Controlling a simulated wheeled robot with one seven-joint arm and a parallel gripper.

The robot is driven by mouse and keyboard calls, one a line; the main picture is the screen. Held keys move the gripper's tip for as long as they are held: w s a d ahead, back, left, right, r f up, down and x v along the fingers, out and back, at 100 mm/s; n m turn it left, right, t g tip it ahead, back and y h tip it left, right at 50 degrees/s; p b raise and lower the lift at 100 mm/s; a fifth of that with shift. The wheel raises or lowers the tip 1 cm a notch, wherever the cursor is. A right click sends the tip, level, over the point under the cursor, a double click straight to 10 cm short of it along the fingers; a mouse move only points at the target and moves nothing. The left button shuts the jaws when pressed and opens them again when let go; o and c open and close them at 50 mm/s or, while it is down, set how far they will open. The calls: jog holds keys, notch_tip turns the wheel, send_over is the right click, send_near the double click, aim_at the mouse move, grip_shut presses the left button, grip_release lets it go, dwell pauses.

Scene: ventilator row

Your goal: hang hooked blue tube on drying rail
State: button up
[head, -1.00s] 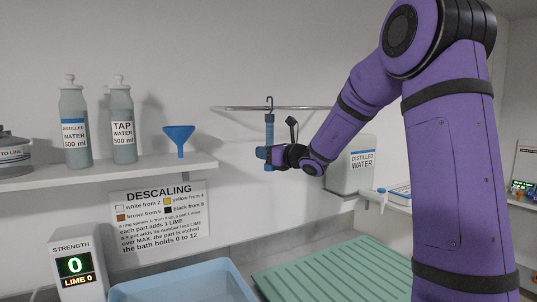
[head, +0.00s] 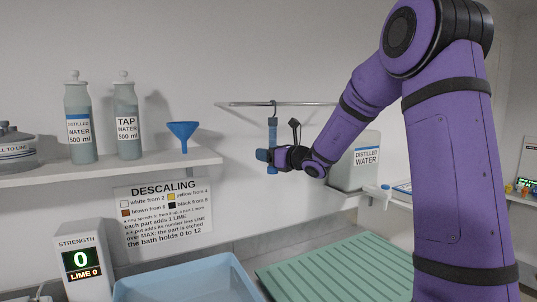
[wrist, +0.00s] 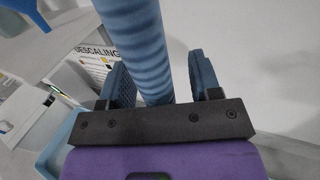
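The hooked blue tube (head: 272,133) hangs upright in the head view, with its dark hook (head: 273,104) at the top. The hook meets the drying rail (head: 310,104) and appears to be over it; the exact contact is too small to see. My gripper (head: 267,155) is around the lower part of the tube. In the wrist view the ribbed tube (wrist: 145,50) stands between the two blue fingers, close to the left one. A clear gap shows between the tube and the right finger, so my gripper (wrist: 163,80) is open.
A shelf (head: 110,168) at left holds two bottles and a blue funnel (head: 183,134). Below are a descaling sign (head: 162,210), a strength display (head: 82,262) and a blue bath (head: 185,280). A distilled water container (head: 355,165) stands close behind my wrist. A green ribbed mat (head: 340,265) lies clear.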

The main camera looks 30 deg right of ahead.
jog(key=shift+s, duration=0.1)
jog(key=v, duration=1)
jog(key=shift+s+d, duration=0.15)
jog(key=shift+s, duration=0.1)
jog(key=s+a+n+g+y, duration=0.2)
jog(key=s+a+n+g, duration=0.8)
jog(key=s+a+n, duration=0.7)
jog(key=s+d+f+n+h, duration=0.1)
jog(key=s+n+h, duration=0.3)
jog(key=s+n, duration=0.3)
jog(key=s+d+f+n+g+h, duration=0.1)
jog(key=s+d+f+n+h, duration=0.1)
jog(key=s+n+h, duration=0.2)
jog(key=s+n, duration=0.3)
jog(key=s, duration=0.2)
jog(key=shift+d+n+h, duration=0.2)
jog(key=shift+n+h, duration=0.1)
jog(key=shift+h, duration=0.1)
